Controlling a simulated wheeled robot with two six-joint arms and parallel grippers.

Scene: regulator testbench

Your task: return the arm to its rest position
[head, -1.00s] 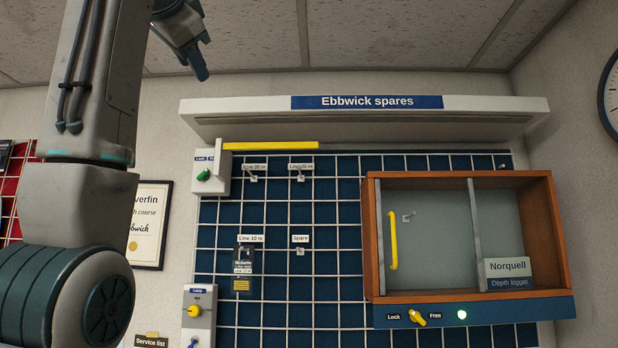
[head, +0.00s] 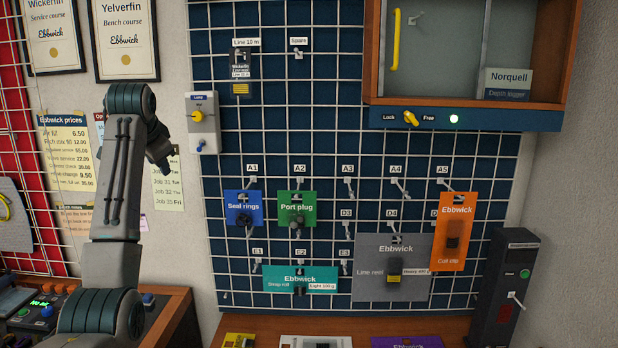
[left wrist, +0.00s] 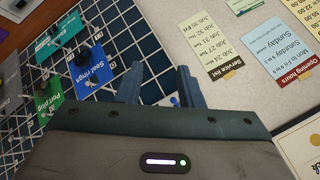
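My left arm rises from the bottom left of the head view. Its gripper (head: 162,160) hangs at the upper end, left of the pegboard and in front of the job list. In the left wrist view the two blue fingers (left wrist: 158,78) stand apart with nothing between them, so the gripper is open and empty. My right gripper is in neither view.
The pegboard (head: 300,135) holds several hanging packs, including Seal rings (head: 243,208) and Port plug (head: 297,209). The lamp switch box (head: 202,122) is just right of my gripper. A console (head: 30,315) stands below left. A wood-framed cabinet (head: 373,60) is at upper right.

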